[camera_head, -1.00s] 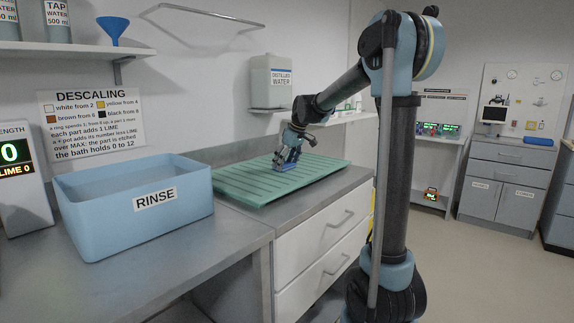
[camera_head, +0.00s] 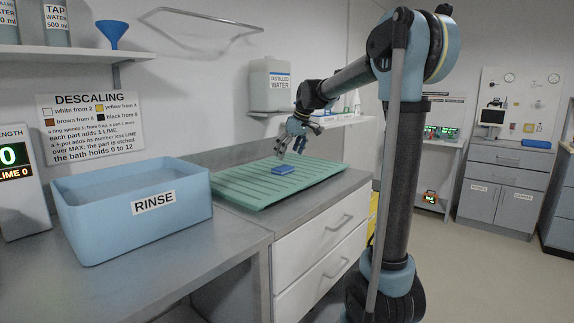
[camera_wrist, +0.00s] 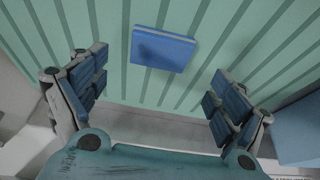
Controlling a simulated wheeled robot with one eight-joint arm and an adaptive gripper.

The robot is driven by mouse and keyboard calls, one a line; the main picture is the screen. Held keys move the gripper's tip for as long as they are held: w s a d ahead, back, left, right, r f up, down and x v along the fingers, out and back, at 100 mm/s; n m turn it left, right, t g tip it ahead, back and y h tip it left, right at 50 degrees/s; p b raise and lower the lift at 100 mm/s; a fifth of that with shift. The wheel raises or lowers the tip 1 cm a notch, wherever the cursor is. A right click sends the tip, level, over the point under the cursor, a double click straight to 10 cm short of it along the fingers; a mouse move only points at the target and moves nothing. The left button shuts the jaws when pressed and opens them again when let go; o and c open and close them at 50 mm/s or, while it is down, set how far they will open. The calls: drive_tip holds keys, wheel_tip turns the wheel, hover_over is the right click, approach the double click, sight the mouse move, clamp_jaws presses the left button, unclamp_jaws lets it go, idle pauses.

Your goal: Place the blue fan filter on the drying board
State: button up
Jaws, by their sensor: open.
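The blue fan filter (camera_head: 284,170) lies flat on the green ribbed drying board (camera_head: 245,192), near its middle. My gripper (camera_head: 292,153) is above the filter and apart from it. In the wrist view the filter (camera_wrist: 163,49) lies on the board's ribs (camera_wrist: 108,20), ahead of and between my spread fingers. The gripper (camera_wrist: 155,98) is open and empty there, with its dark blue pads wide apart.
A blue rinse tub (camera_head: 85,222) stands left of the board on the counter. A distilled water container (camera_head: 270,84) is on a wall shelf behind the board. White drawers (camera_head: 318,235) are below the board. Bare counter (camera_head: 180,262) lies in front of the tub.

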drive_tip(key=v, duration=0.6)
drive_tip(key=s+d+f+m+h, duration=0.1)
drive_tip(key=s+d+f+m, duration=0.1)
drive_tip(key=s+d+f, duration=0.35)
drive_tip(key=s+d+f+m, duration=0.1)
drive_tip(key=s+d+f, duration=0.2)
drive_tip(key=s, duration=0.6)
drive_tip(key=s+d+f+m+h, duration=0.1)
drive_tip(key=s+d+f+m, duration=0.1)
drive_tip(key=s+d+f, duration=0.35)
drive_tip(key=s+d+f+m, duration=0.2)
drive_tip(key=s+d+f, duration=0.1)
drive_tip(key=s+f, duration=0.4)
drive_tip(key=s+d+f+m+h, duration=0.1)
drive_tip(key=s+d+f+m, duration=0.1)
drive_tip(key=s+f, duration=0.6)
drive_tip(key=s+m, duration=0.1)
drive_tip(key=s, duration=0.2)
drive_tip(key=shift+d+f+g+h, duration=0.3)
drive_tip(key=shift+d, duration=0.1)
drive_tip(key=shift+s, duration=0.1)
